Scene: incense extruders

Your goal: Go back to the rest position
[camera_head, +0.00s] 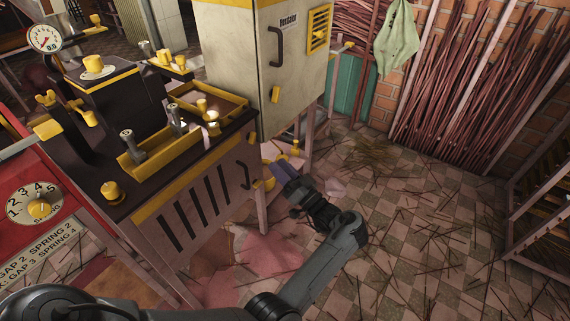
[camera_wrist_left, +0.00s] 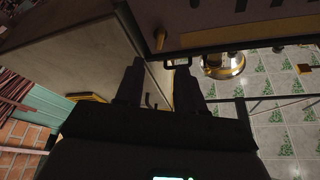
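My left gripper (camera_head: 284,174) is beside the extruder machine (camera_head: 180,205), near the lower front edge of the grey cabinet (camera_head: 238,60). My left arm reaches in from the bottom left and bends back towards the machine. In the left wrist view, the two dark fingers of the left gripper (camera_wrist_left: 160,85) stand apart with nothing visible between them. The grey cabinet side (camera_wrist_left: 75,60) fills the upper left there. My right gripper is in neither view.
A brass-coloured bowl (camera_wrist_left: 222,65) shows beyond the fingers. A red panel with a dial (camera_head: 40,207) stands at the left. Bundled incense sticks (camera_head: 455,80) lean on the brick wall, and a rack (camera_head: 540,215) stands at the right. The stick-strewn floor (camera_head: 420,240) is otherwise open.

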